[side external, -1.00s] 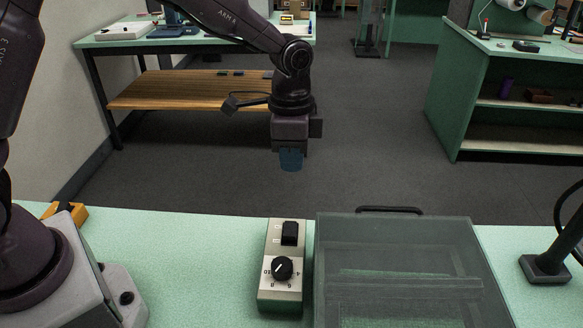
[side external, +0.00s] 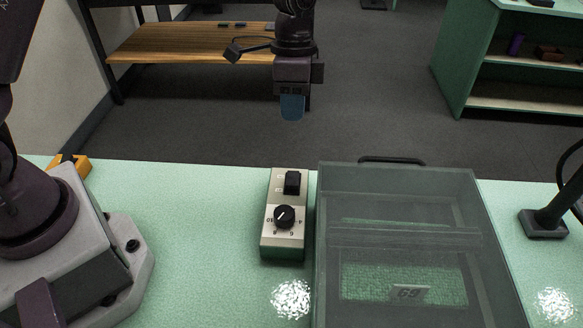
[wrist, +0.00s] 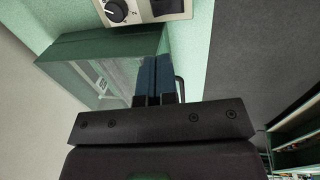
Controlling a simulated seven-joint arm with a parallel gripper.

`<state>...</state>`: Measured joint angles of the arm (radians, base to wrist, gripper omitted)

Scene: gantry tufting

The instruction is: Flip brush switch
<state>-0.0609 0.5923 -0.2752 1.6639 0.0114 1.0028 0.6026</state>
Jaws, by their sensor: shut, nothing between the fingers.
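A control box (side external: 270,240) with a pale face stands on the pale green bench, just left of a clear-lidded case. It has a black rocker switch (side external: 292,183) at its far end and a round black dial (side external: 284,217) with letters around it. My gripper (side external: 292,118) hangs above and beyond the box, apart from it, its blue fingers pointing down. In the wrist view the blue fingers (wrist: 157,62) are together and empty. The dial (wrist: 115,10) and part of the switch (wrist: 168,4) show at the top edge there. I cannot tell which way the switch is tipped.
The clear-lidded case (side external: 420,205) with a black handle fills the bench right of the box; a "69" label (side external: 409,293) lies inside. A black stand base (side external: 543,224) is at the right. An orange object (side external: 74,166) lies far left.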

